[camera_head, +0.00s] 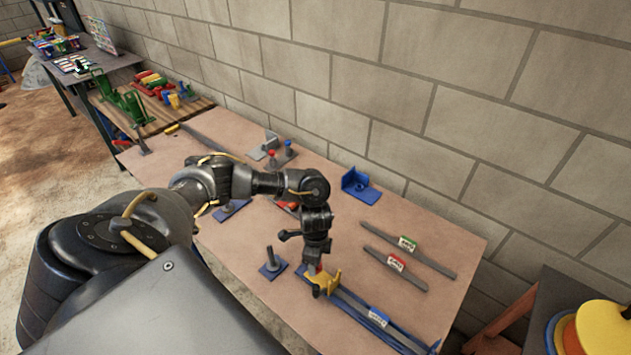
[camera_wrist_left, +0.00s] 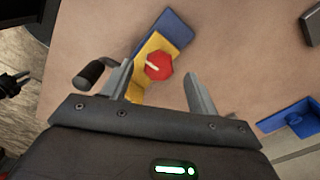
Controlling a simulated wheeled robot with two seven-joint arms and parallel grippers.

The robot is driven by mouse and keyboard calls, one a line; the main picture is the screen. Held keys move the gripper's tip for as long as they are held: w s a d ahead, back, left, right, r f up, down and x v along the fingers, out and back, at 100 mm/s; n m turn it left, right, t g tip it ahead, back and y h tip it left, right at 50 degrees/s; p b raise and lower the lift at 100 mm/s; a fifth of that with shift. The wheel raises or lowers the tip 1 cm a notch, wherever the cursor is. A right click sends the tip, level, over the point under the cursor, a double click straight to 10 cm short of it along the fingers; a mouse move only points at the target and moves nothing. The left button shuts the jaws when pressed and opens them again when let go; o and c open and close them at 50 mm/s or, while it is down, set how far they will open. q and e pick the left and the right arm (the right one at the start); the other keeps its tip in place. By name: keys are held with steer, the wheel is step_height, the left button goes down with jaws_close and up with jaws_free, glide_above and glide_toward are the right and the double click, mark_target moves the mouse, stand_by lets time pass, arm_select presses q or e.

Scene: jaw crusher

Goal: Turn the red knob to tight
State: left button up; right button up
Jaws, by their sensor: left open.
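The red knob (camera_wrist_left: 159,66) is a faceted red piece with a pale pointer line, on a yellow block (camera_wrist_left: 140,88) at the end of a blue bar (camera_wrist_left: 170,31). My left gripper (camera_wrist_left: 159,72) is open, pointing down over the knob. Its fingers appear on either side of the knob, with gaps. Whether they are down at knob height is unclear.
A post on a blue plate (camera_head: 272,270) stands just left of the gripper. Two labelled grey bars, one red-tagged (camera_head: 395,263) and one green-tagged (camera_head: 407,244), lie right. A blue bracket (camera_head: 360,187) sits near the wall.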

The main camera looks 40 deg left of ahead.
arm_select(q)
steer(key=shift+s+f, duration=0.1)
steer(key=shift+f, duration=1.05)
arm_select(e)
steer(key=shift+s, duration=0.25)
arm_select(q)
steer(key=c, duration=1)
